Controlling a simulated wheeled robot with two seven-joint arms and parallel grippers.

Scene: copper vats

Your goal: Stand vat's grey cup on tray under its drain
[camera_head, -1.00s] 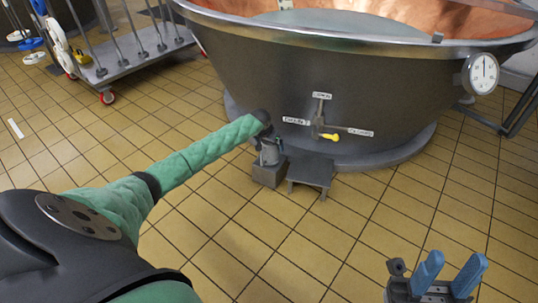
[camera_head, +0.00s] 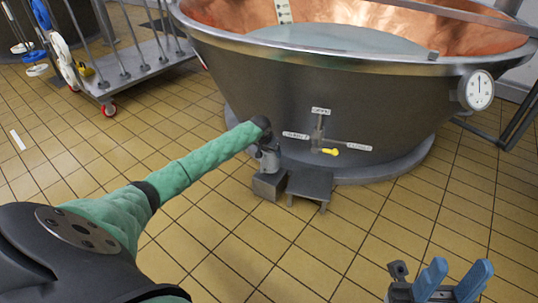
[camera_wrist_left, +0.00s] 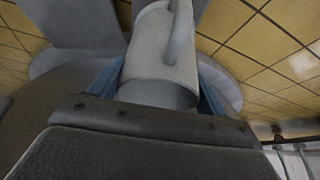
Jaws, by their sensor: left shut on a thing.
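The grey cup (camera_head: 270,162) is in my left gripper (camera_head: 267,150), just above or on a low grey block (camera_head: 268,187); I cannot tell if they touch. The left wrist view shows the cup (camera_wrist_left: 165,45) large, its handle facing the camera, between the blue fingers. The small grey tray (camera_head: 310,184) stands on short legs right of the block, with nothing seen on it. The drain (camera_head: 317,135) with a yellow handle (camera_head: 331,152) is on the vat wall (camera_head: 385,105) above the tray. My right gripper (camera_head: 453,287) is open and empty at bottom right.
A round dial (camera_head: 479,90) sits on the vat's right side. A wheeled rack (camera_head: 125,85) with upright rods stands at back left. Open yellow tiled floor (camera_head: 300,245) lies in front of the tray.

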